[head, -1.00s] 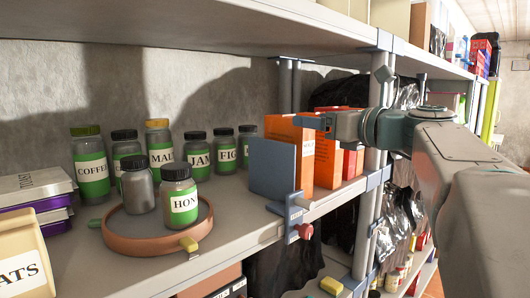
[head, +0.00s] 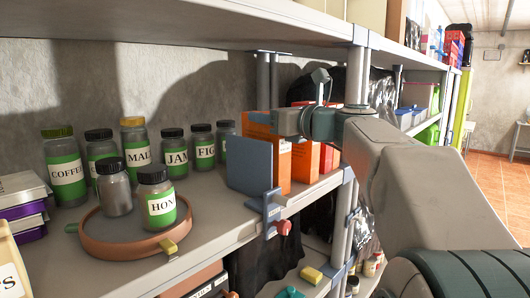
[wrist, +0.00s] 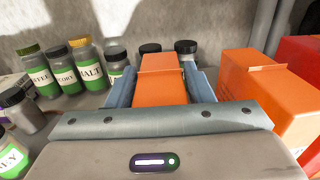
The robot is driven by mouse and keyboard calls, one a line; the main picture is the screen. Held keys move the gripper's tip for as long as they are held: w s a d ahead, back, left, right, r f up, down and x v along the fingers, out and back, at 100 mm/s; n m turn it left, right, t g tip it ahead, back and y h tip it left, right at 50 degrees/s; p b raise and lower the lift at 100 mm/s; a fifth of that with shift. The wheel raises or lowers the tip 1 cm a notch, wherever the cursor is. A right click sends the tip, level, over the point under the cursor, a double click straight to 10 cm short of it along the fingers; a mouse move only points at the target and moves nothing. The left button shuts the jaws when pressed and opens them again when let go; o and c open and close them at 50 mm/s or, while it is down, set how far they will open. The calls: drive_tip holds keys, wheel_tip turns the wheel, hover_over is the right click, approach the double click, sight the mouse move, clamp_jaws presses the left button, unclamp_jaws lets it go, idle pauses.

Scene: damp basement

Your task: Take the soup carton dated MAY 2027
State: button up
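Orange cartons stand on the shelf behind a blue-grey upright divider (head: 250,165). My gripper (head: 290,122) is at the top of these cartons in the head view. In the wrist view, my gripper's two fingers (wrist: 160,88) flank an orange carton (wrist: 160,64), one on each side and very close to it. Whether they press on it cannot be told. A second orange carton (wrist: 265,95) stands to the right, apart from the fingers. No date can be read on either carton.
Red cartons (head: 327,157) stand right of the orange ones. Green-labelled jars stand to the left, and the HON jar (head: 160,198) is on a round terracotta tray (head: 120,248). A shelf post (head: 355,80) is close on the right, and a shelf board (head: 200,22) is overhead.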

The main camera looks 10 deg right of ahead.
clamp_jaws()
drive_tip(key=shift+r, duration=0.1)
